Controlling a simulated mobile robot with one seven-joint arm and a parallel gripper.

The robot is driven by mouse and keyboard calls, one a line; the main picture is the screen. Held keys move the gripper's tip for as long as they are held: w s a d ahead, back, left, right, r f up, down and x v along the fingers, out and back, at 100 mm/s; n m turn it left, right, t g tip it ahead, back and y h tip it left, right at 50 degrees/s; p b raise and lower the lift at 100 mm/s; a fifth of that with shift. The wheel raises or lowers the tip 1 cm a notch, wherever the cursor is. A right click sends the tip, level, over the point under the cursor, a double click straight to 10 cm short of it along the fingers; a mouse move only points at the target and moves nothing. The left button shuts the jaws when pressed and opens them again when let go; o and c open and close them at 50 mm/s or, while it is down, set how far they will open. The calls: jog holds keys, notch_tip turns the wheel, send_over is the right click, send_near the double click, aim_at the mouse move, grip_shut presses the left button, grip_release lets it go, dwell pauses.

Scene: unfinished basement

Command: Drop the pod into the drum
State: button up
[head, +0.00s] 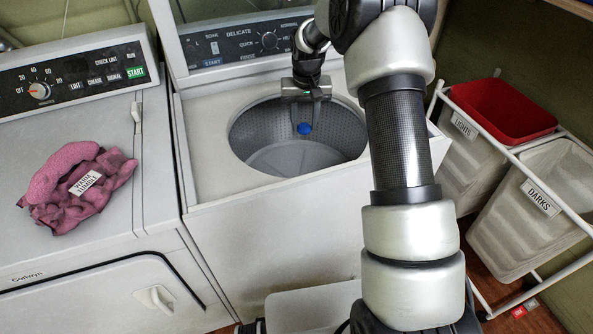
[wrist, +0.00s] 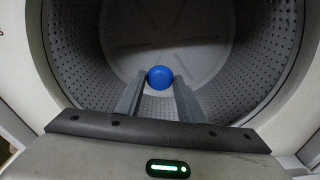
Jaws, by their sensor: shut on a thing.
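The pod (head: 305,129) is a small round blue thing held at the tips of my gripper (head: 304,122). In the wrist view the blue pod (wrist: 160,77) sits between the two fingertips of my gripper (wrist: 160,82), which is shut on it. The drum (head: 340,127) is a round perforated tub in the open top of the washer. My gripper reaches down into the drum's opening from the back side. The drum's pale floor and perforated wall (wrist: 80,75) show around and below the pod in the wrist view.
The washer top (head: 215,180) surrounds the opening. A dryer (head: 80,270) stands to the left with a crumpled pink cloth (head: 75,195) labelled "warm tumble" on it.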

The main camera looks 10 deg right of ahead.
jog(key=o, duration=1.1)
notch_tip(320, 180, up, 17)
jog(key=s+p, duration=0.2)
jog(key=shift+r, duration=0.15)
